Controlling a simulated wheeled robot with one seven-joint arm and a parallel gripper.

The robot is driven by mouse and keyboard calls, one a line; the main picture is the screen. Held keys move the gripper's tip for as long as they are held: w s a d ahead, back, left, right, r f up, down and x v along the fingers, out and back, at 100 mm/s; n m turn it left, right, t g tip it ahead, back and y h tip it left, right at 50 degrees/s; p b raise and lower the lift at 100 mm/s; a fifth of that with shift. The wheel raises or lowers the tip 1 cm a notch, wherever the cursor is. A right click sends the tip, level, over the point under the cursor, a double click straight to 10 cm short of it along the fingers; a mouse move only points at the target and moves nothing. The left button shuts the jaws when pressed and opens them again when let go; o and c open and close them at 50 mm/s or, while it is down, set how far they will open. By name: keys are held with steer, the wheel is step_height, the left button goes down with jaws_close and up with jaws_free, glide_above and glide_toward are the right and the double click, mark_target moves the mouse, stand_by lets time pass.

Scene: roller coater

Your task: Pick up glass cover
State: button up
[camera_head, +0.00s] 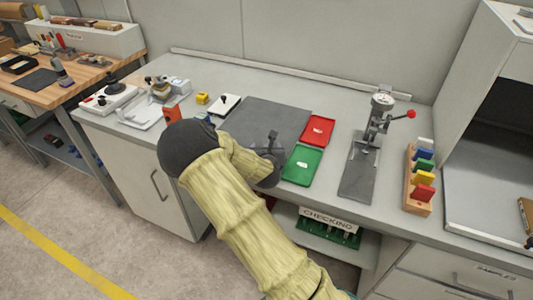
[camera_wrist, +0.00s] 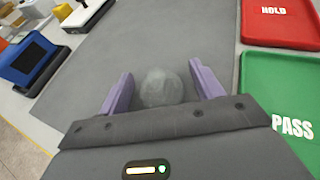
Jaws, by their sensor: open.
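The glass cover (camera_wrist: 160,88) shows in the wrist view as a pale, see-through round piece on the dark grey mat (camera_wrist: 165,35). My gripper (camera_wrist: 162,85) is open. Its two purple fingers stand to the left and right of the cover, with gaps on both sides. I cannot tell how high the fingers are above the mat. In the head view my arm covers part of the mat (camera_head: 262,118), and my gripper (camera_head: 270,160) shows only in part there. The cover cannot be made out in that view.
A red HOLD tray (camera_head: 318,130) and a green PASS tray (camera_head: 302,165) lie right of the mat. A lever press (camera_head: 375,125) and a rack of coloured blocks (camera_head: 418,180) stand further right. A blue-screened device (camera_wrist: 30,62) and white instruments are at the left.

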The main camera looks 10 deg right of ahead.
mark_target(266, 143)
steer(key=shift+c, duration=0.3)
steer(key=c, duration=0.9)
steer(key=shift+r, duration=0.15)
step_height(266, 143, up, 10)
steer(key=shift+f, duration=0.1)
stand_by(0.4)
